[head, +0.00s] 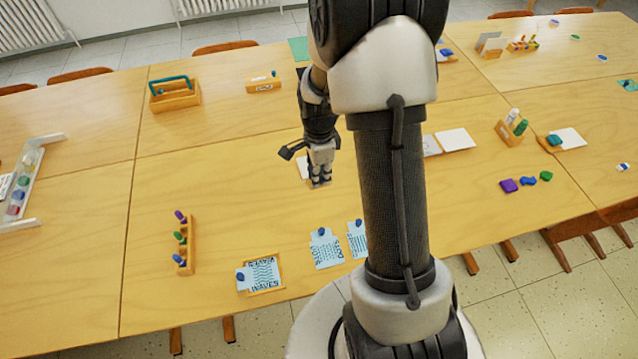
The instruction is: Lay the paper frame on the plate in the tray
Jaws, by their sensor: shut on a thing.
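A small wooden tray (284,284) stands near the table's front edge. A light-blue printed piece (262,272) lies in it, with a tab and blue knob sticking out over its left side. Two similar light-blue pieces with blue knobs, one nearer (326,253) and one farther right (356,243), lie to the right of the tray. My gripper (319,184) points down over the middle of the table, behind these pieces. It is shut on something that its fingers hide. A white piece (304,170) shows partly behind it; whether it is held cannot be told. I cannot tell which piece is the paper frame.
A wooden rack with coloured knobs (184,245) stands left of the tray. A wooden caddy with a teal handle (174,93) and a small wooden box (263,83) stand farther back. White sheets (454,140) lie right of my arm, which hides part of the table.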

